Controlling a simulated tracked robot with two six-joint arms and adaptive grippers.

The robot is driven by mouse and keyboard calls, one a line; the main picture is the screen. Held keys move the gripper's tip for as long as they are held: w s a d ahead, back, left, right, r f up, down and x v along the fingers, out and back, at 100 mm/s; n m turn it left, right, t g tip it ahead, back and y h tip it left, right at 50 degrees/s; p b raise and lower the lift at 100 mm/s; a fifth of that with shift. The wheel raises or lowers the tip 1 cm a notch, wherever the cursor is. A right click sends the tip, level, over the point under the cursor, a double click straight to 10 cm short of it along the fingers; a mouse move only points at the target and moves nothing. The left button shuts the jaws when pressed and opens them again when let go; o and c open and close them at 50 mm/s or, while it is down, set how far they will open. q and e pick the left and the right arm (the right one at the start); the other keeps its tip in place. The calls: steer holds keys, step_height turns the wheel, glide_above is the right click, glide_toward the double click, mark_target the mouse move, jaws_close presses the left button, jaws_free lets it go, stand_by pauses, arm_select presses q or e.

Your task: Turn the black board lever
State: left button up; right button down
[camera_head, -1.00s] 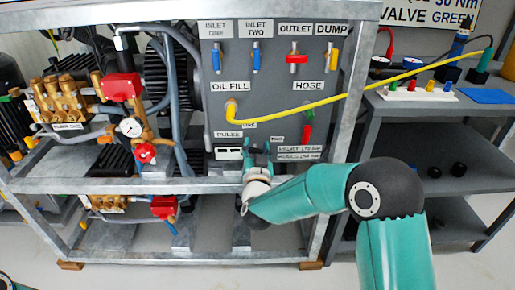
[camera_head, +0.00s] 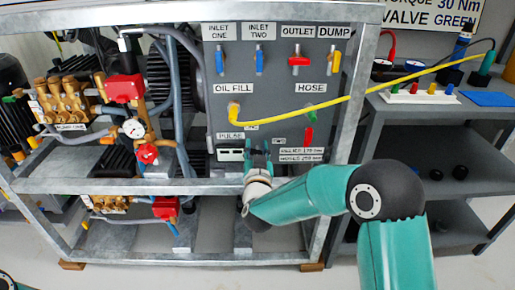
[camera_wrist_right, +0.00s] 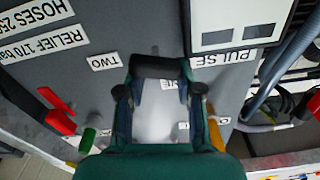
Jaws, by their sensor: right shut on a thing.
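The grey control board (camera_head: 290,85) stands upright in the metal frame. My right gripper (camera_head: 258,150) is at its lower part, just right of the PULSE label (camera_head: 230,136). In the right wrist view, a black bar-shaped piece, the black board lever (camera_wrist_right: 160,67), lies across between the fingertips of my right gripper (camera_wrist_right: 160,85). The gripper is shut on it. My left gripper is not in view.
A yellow hose (camera_head: 330,104) runs across the board above my gripper to the side bench (camera_head: 420,105). A red lever (camera_head: 308,135) sits right of my gripper. The frame's front rail (camera_head: 130,187) runs below the board. Blue, red and yellow levers line the top.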

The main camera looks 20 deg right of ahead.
steer(key=shift+s+d+f, duration=0.1)
steer(key=shift+s+f, duration=0.05)
steer(key=shift+f, duration=1.1)
steer(key=c, duration=0.6)
jaws_free()
steer(key=shift+o, duration=0.2)
steer(key=s+a+r, duration=0.1)
steer(key=s+r, duration=0.1)
steer(key=s, duration=0.5)
steer(key=shift+s+a, duration=0.2)
steer(key=shift+a, duration=0.1)
steer(key=shift+m, duration=0.3)
